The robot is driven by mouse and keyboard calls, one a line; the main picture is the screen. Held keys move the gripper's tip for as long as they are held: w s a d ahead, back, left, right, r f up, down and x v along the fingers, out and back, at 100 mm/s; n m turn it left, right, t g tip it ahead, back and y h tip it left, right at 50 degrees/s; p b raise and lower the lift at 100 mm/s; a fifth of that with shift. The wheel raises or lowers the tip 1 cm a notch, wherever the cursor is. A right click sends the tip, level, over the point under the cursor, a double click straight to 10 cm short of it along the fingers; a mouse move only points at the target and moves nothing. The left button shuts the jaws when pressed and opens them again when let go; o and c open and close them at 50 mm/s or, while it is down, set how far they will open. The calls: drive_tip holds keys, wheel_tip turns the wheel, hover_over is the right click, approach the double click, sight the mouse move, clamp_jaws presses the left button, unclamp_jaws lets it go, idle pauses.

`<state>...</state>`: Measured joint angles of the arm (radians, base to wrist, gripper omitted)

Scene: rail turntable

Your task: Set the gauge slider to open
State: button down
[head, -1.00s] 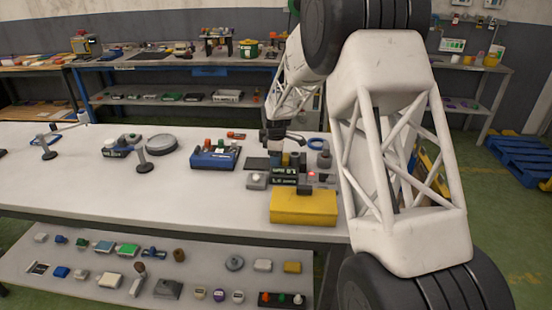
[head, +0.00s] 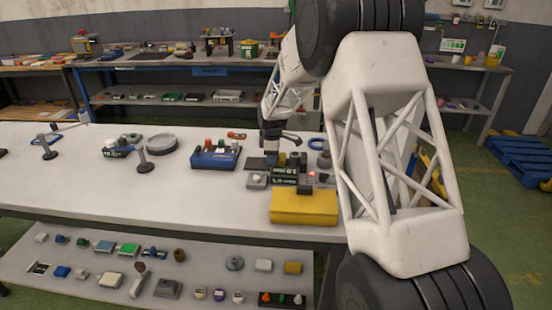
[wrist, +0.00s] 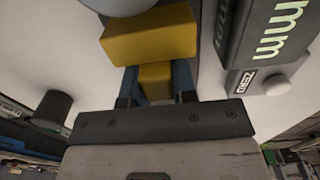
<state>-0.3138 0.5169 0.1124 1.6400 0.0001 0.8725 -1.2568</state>
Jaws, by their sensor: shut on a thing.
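The gauge is a dark unit (wrist: 262,45) with green "mm" lettering and a "ZERO" label, at the right of the wrist view. In the head view it is a dark block with green text (head: 284,180) near the table's right end. My gripper (wrist: 157,88) has its blue fingers closed on a small yellow piece (wrist: 155,72), seemingly the gauge slider's grip. A larger yellow block (wrist: 150,34) lies just beyond it; whether the two are joined is unclear. In the head view my gripper (head: 282,160) points down at the gauge, its fingertips hard to make out.
A yellow box (head: 304,208) stands in front of the gauge. A blue device (head: 215,158) and a grey round dish (head: 162,144) stand to the left. The table's left front (head: 70,185) is clear.

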sight(254, 163)
drive_tip(key=a, duration=0.7)
drive_tip(key=shift+a, duration=0.1)
drive_tip(key=c, duration=0.9)
unclamp_jaws()
drive_tip(key=shift+a, duration=0.1)
drive_tip(key=shift+r, duration=0.1)
wheel_tip(254, 163, up, 8)
drive_tip(key=shift+f, duration=0.15)
